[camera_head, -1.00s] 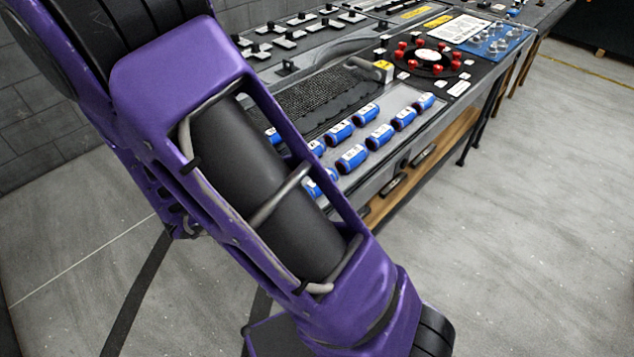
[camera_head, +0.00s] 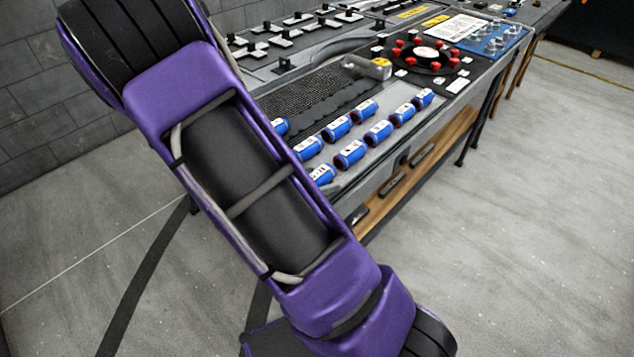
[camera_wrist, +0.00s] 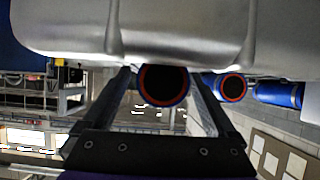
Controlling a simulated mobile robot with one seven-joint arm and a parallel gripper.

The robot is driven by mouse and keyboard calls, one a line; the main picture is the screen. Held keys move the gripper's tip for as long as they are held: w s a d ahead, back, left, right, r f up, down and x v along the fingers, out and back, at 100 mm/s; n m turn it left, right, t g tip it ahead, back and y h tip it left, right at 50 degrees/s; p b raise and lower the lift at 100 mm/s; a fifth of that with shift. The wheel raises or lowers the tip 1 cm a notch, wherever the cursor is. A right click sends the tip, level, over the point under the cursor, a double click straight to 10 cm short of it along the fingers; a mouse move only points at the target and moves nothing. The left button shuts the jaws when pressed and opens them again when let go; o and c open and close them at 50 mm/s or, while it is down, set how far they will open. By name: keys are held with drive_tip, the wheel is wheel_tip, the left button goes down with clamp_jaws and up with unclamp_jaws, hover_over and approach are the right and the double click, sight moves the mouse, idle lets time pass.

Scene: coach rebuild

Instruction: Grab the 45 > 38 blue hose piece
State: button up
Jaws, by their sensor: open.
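Several blue hose pieces with white labels lie in two rows on the grey bench (camera_head: 408,140) in the head view, one of them a blue hose piece (camera_head: 350,153) in the front row. The labels are too small to read, so I cannot tell which is 45 > 38. In the wrist view, my gripper (camera_wrist: 160,78) is open, its two dark fingers on either side of one blue hose piece (camera_wrist: 164,86), seen end-on with a dark opening and red rim. Contact cannot be told. My gripper is hidden in the head view, where my purple arm covers part of the rows.
In the wrist view, another blue hose piece (camera_wrist: 233,87) lies close to the right finger. A smooth silver surface (camera_wrist: 185,30) fills the top. In the head view, a red-knobbed round holder (camera_head: 427,56) and a blue tray (camera_head: 494,40) stand farther back. The floor to the right is clear.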

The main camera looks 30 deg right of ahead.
drive_tip(key=shift+c, duration=0.2)
clamp_jaws()
drive_tip(key=shift+r, duration=0.15)
